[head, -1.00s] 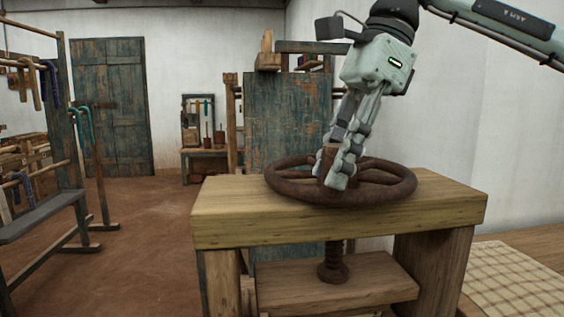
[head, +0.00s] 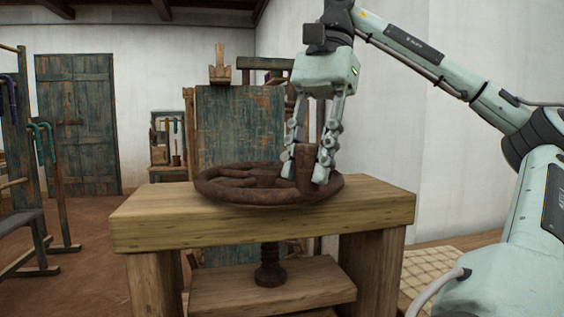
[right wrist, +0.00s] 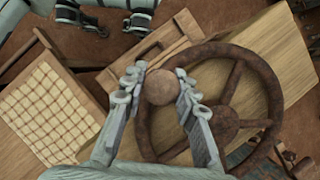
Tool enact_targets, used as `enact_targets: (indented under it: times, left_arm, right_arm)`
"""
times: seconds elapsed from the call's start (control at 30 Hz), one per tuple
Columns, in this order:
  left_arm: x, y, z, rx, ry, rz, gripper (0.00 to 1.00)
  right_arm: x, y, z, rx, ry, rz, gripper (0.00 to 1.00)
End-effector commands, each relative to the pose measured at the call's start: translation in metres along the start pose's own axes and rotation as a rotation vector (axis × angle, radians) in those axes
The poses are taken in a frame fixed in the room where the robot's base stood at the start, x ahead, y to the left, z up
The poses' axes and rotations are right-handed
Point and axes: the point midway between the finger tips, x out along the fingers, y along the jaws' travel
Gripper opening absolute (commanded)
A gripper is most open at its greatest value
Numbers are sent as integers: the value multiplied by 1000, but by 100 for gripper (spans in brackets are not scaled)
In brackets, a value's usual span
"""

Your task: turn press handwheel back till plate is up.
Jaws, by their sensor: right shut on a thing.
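The press handwheel (head: 225,193) is a rusty brown spoked wheel lying flat above the press's top wooden beam (head: 150,230). Its upright handle (head: 306,165) stands at the wheel's right side. My right gripper (head: 307,168) points down and is shut on this handle, one finger on either side. In the right wrist view the handle's round top (right wrist: 160,87) sits between the fingers, with the wheel rim (right wrist: 150,140) below. The screw (head: 270,266) runs down to the wooden press plate (head: 270,292), which hangs below the beam with a gap between. My left gripper is not seen.
A checked cloth (head: 425,272) lies right of the press, also in the right wrist view (right wrist: 50,115). Wooden racks with hanks (head: 40,140) stand at left. A worn blue panel (head: 240,125) stands behind the press. Brown floor at left is partly clear.

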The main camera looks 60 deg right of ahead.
Motion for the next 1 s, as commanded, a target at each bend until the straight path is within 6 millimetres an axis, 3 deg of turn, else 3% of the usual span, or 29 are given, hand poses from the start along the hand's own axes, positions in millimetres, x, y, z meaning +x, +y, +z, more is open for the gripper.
enact_targets:
  times: [0.63, 0.67, 0.7, 0.8, 1.0]
  left_arm:
    - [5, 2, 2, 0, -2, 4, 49]
    - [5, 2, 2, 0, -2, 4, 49]
    - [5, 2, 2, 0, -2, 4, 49]
    - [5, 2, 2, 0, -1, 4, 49]
    - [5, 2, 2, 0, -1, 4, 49]
  right_arm:
    - [-3, 7, -7, -23, 5, 12, 0]
    - [-3, 7, -7, -23, 5, 11, 32]
    - [-3, 7, -7, -23, 5, 12, 37]
    - [-3, 7, -7, -23, 4, 11, 49]
    - [-3, 6, -6, -24, 3, 11, 49]
